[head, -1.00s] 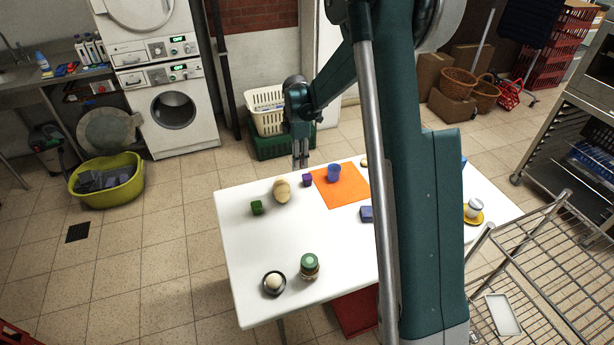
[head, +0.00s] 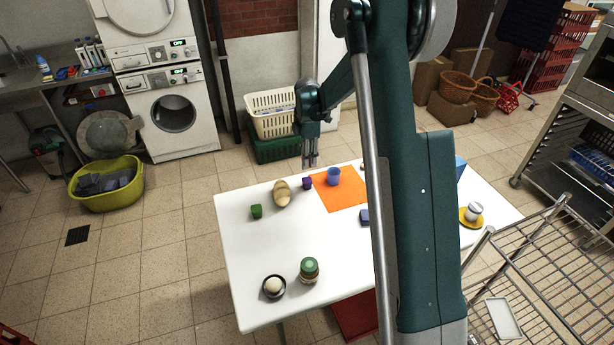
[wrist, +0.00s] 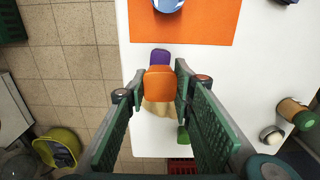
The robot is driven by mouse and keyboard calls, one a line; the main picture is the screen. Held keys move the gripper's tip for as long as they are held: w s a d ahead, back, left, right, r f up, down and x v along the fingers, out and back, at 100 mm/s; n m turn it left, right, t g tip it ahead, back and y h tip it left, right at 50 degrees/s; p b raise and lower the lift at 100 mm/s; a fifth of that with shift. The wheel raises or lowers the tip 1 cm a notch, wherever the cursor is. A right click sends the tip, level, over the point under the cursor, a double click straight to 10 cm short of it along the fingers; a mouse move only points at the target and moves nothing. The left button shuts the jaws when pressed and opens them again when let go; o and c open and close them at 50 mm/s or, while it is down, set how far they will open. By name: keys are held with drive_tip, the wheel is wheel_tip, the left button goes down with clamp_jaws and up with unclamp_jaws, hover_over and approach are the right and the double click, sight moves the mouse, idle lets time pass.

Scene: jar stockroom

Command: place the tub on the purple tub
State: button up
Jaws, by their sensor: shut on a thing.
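My gripper (wrist: 160,84) is shut on an orange tub (wrist: 160,80) in the wrist view. In the head view my gripper (head: 310,162) hangs above the far edge of the white table, and I cannot make out the orange tub there. The small purple tub (head: 307,183) stands on the table beside the orange mat's left edge, below my gripper. In the wrist view the purple tub (wrist: 160,57) shows just beyond the held tub, partly hidden by it. The held tub appears above the table, apart from the purple tub.
A blue cup (head: 333,176) stands on the orange mat (head: 345,198). A tan loaf-like object (head: 282,193) and a green block (head: 256,211) lie left of the purple tub. The table's middle is clear.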

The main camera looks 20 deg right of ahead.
hover_over(307, 180)
drive_tip(key=shift+f, duration=2.05)
drive_tip(key=shift+f+b, duration=0.5)
drive_tip(key=shift+f, duration=1.35)
drive_tip(key=shift+f, duration=0.2)
drive_tip(key=o, duration=0.9)
drive_tip(key=shift+r, duration=0.1)
wheel_tip(307, 180, up, 12)
drive_tip(key=shift+r+p, duration=0.1)
drive_tip(key=shift+p, duration=0.65)
